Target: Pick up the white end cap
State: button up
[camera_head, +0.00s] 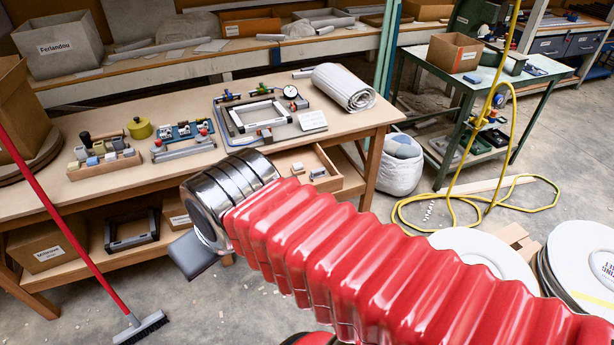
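I cannot tell which piece is the white end cap. A small white piece (298,168) lies in the open wooden drawer (334,184) under the workbench's front edge, near a small grey-white piece (318,172). Several small whitish, grey and tan blocks, such as a pale one (81,153), sit on a wooden tray (104,169) at the bench's left. My gripper (191,256) shows only as a dark grey part below the silver wrist, in front of the bench. Most of it is hidden, so its opening cannot be judged. No held piece is visible.
On the workbench (180,115) are a framed fixture with a dial gauge (262,114), a clamp jig (183,148) and a rolled mat (343,87). A red-handled broom (70,235) leans at left. A yellow hose (452,196) lies at right.

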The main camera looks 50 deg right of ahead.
aim_at(297, 166)
jog(key=k, duration=0.75)
jog(key=z, duration=0.4)
jog(key=i, duration=0.5)
jog(key=z, duration=0.55)
jog(key=i, duration=1.45)
jog(key=u, duration=0.65)
